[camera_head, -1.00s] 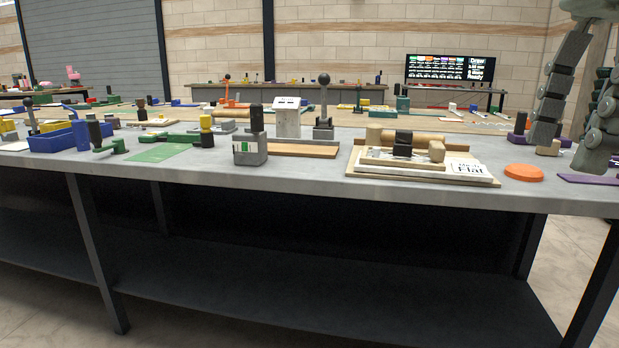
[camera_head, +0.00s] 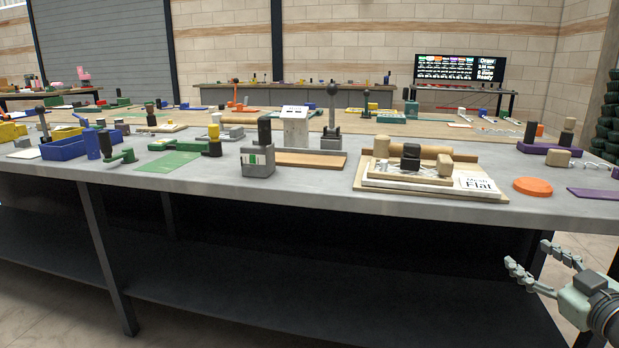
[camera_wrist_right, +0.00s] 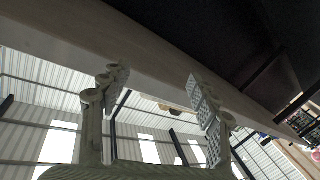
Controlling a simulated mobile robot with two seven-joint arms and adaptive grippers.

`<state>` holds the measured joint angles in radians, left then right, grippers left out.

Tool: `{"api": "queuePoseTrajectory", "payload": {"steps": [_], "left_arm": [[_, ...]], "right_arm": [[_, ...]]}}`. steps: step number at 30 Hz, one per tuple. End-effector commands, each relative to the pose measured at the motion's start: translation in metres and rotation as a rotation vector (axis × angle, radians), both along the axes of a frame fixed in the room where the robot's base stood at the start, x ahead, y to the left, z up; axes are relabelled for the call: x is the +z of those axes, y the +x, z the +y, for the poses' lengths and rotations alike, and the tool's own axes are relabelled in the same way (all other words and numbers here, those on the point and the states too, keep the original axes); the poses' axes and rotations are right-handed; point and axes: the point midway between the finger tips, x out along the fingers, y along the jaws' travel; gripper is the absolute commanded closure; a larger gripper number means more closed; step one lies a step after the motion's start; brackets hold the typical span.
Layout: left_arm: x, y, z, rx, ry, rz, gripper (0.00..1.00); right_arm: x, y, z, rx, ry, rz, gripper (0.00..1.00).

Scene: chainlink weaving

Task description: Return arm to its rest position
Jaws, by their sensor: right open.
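My right gripper (camera_head: 532,268) is at the lower right of the head view, in front of the workbench and below its top edge. Its two jointed fingers are spread apart with nothing between them. In the right wrist view the two fingers of the right gripper (camera_wrist_right: 155,85) also stand apart and empty, with the bench's edge (camera_wrist_right: 160,50) running across beyond them. My left gripper does not show in either view.
The grey bench top (camera_head: 325,188) holds a wooden board with a "Mesh Flat" card (camera_head: 478,183), an orange disc (camera_head: 532,186), a blue bin (camera_head: 68,149), a green mat (camera_head: 168,162) and a grey block (camera_head: 257,162). The floor before the bench is clear.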

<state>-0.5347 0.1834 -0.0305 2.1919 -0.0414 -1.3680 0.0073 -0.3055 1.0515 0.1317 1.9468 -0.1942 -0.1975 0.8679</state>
Motion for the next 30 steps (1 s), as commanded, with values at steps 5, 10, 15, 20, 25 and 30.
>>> {"api": "queuePoseTrajectory", "payload": {"steps": [5,10,15,20,25,30], "left_arm": [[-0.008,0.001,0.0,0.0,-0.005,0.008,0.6],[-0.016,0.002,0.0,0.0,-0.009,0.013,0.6],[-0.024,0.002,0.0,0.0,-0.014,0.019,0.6],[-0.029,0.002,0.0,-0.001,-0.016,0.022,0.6],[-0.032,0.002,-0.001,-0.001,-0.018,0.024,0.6],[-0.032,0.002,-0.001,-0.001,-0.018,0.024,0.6]], "right_arm": [[-0.13,-0.051,-0.01,-0.261,0.029,0.255,0.39],[-0.236,-0.121,0.02,-0.387,0.033,0.56,0.39],[-0.312,-0.199,0.079,-0.405,0.04,0.878,0.39],[-0.346,-0.255,0.133,-0.355,0.048,1.097,0.39],[-0.357,-0.281,0.16,-0.315,0.05,1.201,0.39],[-0.359,-0.285,0.163,-0.31,0.05,1.214,0.39]]}}
